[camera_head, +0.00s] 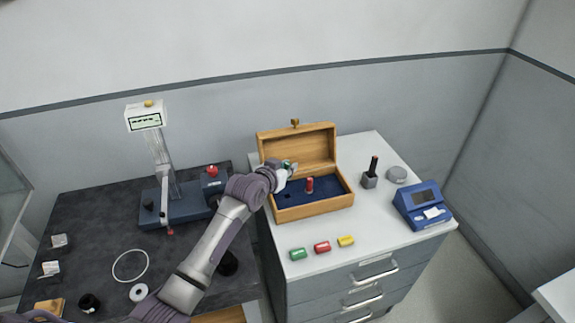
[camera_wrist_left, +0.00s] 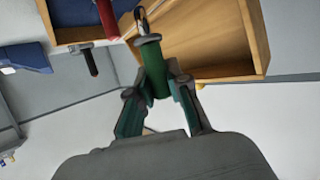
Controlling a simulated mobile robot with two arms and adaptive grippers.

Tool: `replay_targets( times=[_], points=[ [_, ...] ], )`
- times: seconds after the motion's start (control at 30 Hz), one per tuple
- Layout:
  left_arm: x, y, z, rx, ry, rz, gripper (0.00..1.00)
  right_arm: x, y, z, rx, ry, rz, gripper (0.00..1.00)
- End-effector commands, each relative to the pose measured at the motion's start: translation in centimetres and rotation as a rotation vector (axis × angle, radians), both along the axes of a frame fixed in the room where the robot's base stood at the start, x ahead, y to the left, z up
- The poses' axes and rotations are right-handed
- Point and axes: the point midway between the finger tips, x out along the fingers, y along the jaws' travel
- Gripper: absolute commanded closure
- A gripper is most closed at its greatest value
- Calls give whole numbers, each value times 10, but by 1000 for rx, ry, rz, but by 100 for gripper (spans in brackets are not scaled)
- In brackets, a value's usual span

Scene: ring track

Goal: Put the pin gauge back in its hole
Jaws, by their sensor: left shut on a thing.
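My left gripper (camera_head: 282,177) is over the left part of the open wooden box (camera_head: 315,204). It is shut on a green-handled pin gauge (camera_wrist_left: 156,78), whose handle sits between the fingers in the left wrist view. A little green of the gauge (camera_head: 287,164) shows in the head view; its tip is hard to make out there. The blue insert (camera_head: 325,187) has a dark hole (camera_head: 287,196) at its left. A red pin gauge (camera_head: 309,184) stands in the insert; it also shows in the left wrist view (camera_wrist_left: 108,18). My right gripper is not in view.
Green (camera_head: 298,254), red (camera_head: 322,247) and yellow (camera_head: 346,241) pieces lie in front of the box. A black-handled tool in a grey block (camera_head: 369,178), a grey disc (camera_head: 397,174) and a blue device (camera_head: 422,205) stand right. The raised lid (camera_head: 315,146) backs the box.

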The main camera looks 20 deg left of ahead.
Motion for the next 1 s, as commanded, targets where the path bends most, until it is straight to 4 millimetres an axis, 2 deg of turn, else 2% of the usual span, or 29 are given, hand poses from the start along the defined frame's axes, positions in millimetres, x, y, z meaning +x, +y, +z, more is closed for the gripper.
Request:
replay_targets(
  times=[0.1, 0.4, 1.0],
  points=[
    [0, 0, -16, 0, 2, 0, 100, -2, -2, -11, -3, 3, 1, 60],
    [0, 0, -38, 0, 1, 0, 100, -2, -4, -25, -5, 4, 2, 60],
    [0, 0, -40, 0, 0, 0, 100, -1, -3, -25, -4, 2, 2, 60]
  ],
)
